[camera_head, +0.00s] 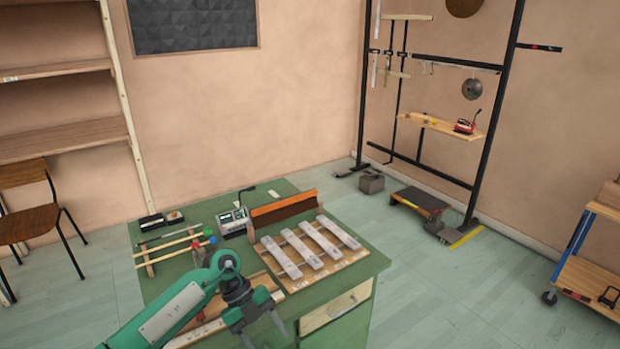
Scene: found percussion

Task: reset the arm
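My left arm comes in from the lower left in teal green. Its dark gripper (266,334) hangs over the near side of the green workbench (355,268), with its two fingers spread apart and nothing visible between them. My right gripper is not in view.
The bench holds a wooden board with several pale metal bars (320,240), an orange-brown trough (284,208), a grey device (234,222), and wooden rails with mallets (168,249). Part of the bench is hidden behind my arm. A chair (35,215) stands left, a black rack (490,140) at back right.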

